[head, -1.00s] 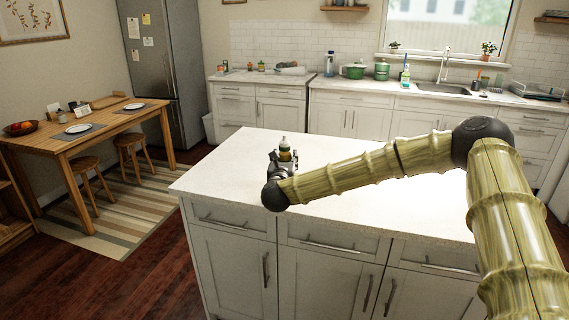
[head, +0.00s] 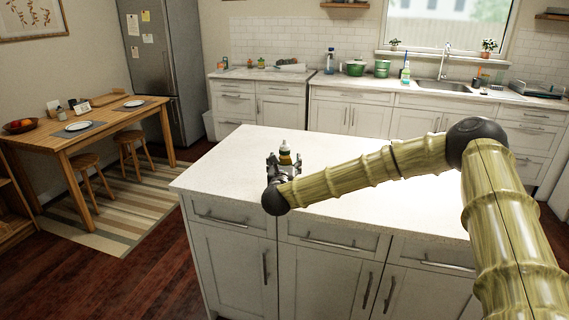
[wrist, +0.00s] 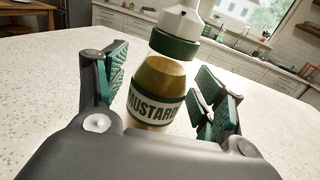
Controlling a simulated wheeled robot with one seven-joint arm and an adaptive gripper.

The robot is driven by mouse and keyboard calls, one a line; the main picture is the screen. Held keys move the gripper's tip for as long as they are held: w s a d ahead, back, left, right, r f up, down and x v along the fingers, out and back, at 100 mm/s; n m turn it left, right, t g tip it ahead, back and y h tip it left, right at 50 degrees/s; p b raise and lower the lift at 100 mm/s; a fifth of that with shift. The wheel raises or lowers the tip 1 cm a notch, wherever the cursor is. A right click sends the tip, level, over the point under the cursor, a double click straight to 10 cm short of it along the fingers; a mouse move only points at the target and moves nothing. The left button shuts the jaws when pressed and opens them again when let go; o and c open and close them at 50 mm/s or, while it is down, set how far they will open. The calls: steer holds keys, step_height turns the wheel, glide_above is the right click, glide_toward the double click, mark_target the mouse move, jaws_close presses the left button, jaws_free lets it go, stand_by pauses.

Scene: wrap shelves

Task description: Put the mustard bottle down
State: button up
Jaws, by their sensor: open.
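The counter around the bottle is clear. A wooden table (head: 100,128) with plates stands at the left, with stools beside it. The back counter (head: 430,91) holds a green pot (head: 355,68), bottles and a sink.

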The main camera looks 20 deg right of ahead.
steer(key=shift+r, duration=0.15)
steer(key=b+v, duration=0.2)
steer(key=v, duration=1)
